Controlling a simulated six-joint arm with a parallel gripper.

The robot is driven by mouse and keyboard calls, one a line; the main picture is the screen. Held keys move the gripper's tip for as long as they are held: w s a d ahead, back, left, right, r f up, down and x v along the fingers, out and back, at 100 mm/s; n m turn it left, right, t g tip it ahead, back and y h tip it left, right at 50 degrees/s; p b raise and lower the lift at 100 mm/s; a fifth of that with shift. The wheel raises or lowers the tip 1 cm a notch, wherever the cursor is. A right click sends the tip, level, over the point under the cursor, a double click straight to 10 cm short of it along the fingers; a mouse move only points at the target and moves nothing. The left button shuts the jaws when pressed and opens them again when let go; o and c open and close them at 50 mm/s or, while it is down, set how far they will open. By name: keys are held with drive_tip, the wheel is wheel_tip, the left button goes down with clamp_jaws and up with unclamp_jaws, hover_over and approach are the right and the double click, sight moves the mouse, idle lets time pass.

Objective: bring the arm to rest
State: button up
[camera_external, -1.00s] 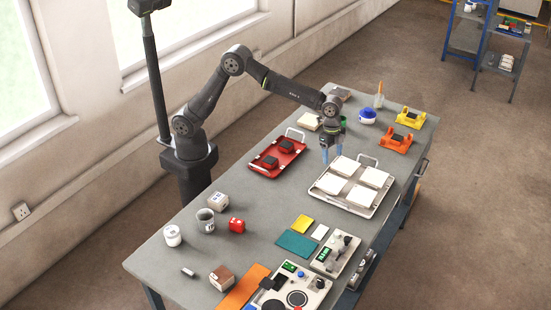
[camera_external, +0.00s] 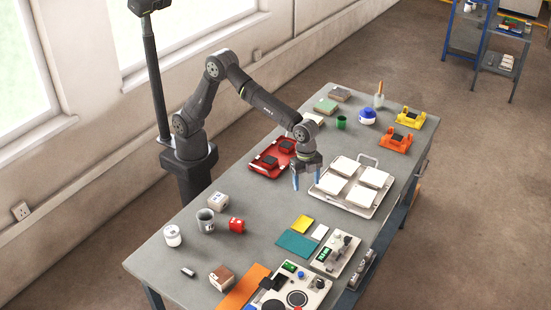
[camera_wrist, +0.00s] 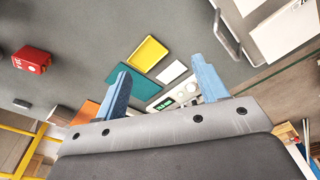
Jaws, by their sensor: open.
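My gripper (camera_external: 308,181) is open and empty. It hangs above the table between the red tray (camera_external: 258,168) and the white tray (camera_external: 366,210). My arm reaches out from its base at the table's far left side, bent at the elbow. In the wrist view my gripper's two blue fingers (camera_wrist: 160,85) stand apart with nothing between them. Past them lie a yellow tile (camera_wrist: 150,54), a teal mat (camera_wrist: 141,85) and a white card (camera_wrist: 171,72). My arm partly hides the red tray.
Several white tiles (camera_external: 374,178) lie on the white tray. A red box (camera_external: 237,225), also in the wrist view (camera_wrist: 32,60), sits by a grey cup (camera_external: 206,221). Test instruments (camera_external: 335,254) stand at the near end. Bare tabletop (camera_external: 265,205) lies left of my gripper.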

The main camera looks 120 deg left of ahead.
drive_tip(key=s+d+m, duration=0.2)
drive_tip(key=s+d, duration=0.2)
drive_tip(key=d, duration=0.8)
drive_tip(key=shift+d+m, duration=0.3)
drive_tip(key=shift+d, duration=0.1)
